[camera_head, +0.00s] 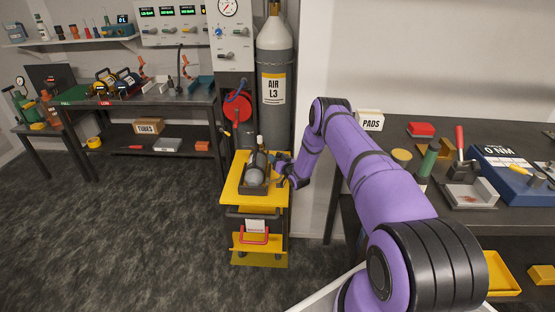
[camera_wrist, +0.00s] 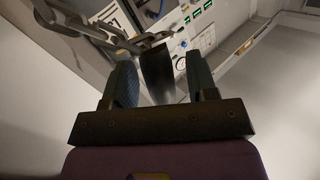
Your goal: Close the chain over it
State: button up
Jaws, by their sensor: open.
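A grey metal chain (camera_wrist: 100,32) with large links runs across the upper left of the wrist view, close to my fingertips. My gripper (camera_wrist: 160,66) is open, its two dark fingers well apart. A dark, smooth piece (camera_wrist: 157,75) shows between the fingers; I cannot tell what it is or whether it touches them. In the head view my gripper (camera_head: 281,161) is at the right side of a yellow cart (camera_head: 236,190). A grey cylinder (camera_head: 256,172) sits in a dark holder on the cart top. The chain is too small to make out in the head view.
A tall grey cylinder labelled AIR L3 (camera_head: 274,60) stands behind the cart, beside a red reel (camera_head: 237,106). A wall end stands right of the cart. A bench with a PADS box (camera_head: 370,120) lies to the right. The floor left of the cart is clear.

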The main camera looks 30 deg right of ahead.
grip_shut()
jog(key=shift+a, duration=0.15)
